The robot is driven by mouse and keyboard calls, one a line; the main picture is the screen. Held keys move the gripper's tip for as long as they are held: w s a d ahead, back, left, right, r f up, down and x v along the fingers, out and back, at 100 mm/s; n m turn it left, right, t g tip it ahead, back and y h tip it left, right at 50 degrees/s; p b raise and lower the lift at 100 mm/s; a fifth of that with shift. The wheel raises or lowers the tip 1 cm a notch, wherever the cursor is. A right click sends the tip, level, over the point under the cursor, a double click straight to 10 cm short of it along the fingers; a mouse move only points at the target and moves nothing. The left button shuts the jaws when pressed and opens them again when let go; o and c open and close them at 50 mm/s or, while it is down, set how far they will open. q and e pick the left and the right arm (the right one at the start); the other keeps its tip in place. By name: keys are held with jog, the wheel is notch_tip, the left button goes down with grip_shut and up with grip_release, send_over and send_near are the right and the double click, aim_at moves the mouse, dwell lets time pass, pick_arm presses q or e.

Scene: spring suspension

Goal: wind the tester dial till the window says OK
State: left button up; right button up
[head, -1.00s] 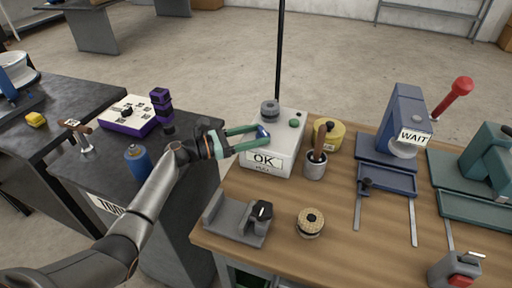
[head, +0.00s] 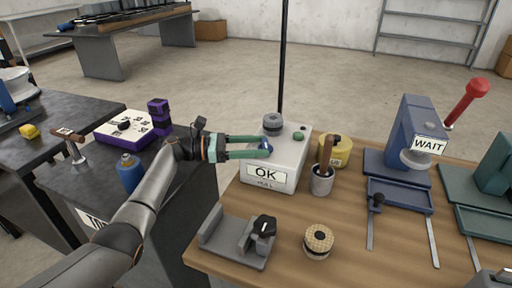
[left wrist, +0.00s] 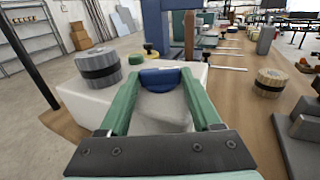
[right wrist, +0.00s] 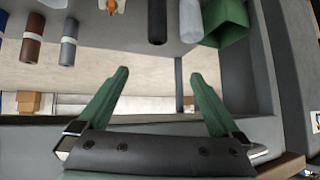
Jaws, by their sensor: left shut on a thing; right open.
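The tester is a white box (head: 288,163) on the wooden bench, and its front window (head: 266,173) reads OK. Smaller lettering below the window is too blurred to read. A blue dial (left wrist: 160,78) sits on the box, between my left gripper's fingertips; in the head view it shows as a small blue patch (head: 266,146). My left gripper (head: 263,146) is shut on this dial, fingers reaching in from the left. My right gripper (right wrist: 158,90) is open and empty, absent from the head view.
In front are a grey fixture (head: 238,240) with a black knob and a woven-looking round piece (head: 318,241).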

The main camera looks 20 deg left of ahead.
pick_arm(q)
jog(key=o, duration=1.4)
jog(key=shift+r, duration=0.1)
jog(key=shift+r, duration=0.4)
notch_tip(320, 180, up, 3)
jog(key=shift+f+p, duration=0.15)
jog(key=shift+p, duration=0.45)
jog(key=s+d+r+p, duration=0.1)
jog(key=s+r, duration=0.2)
jog(key=s, duration=0.1)
jog(key=s+d+r+p, duration=0.1)
jog(key=s+d+r, duration=0.1)
jog(key=s, duration=0.3)
jog(key=s+d+r+p, duration=0.1)
jog(key=s+r+p, duration=0.1)
jog(key=s+r, duration=0.2)
jog(key=shift+s+d+r, duration=0.15)
jog(key=shift+s, duration=0.05)
pick_arm(e)
jog(key=r, duration=0.3)
jog(key=shift+s+d+r, duration=0.2)
jog(key=shift+d, duration=0.05)
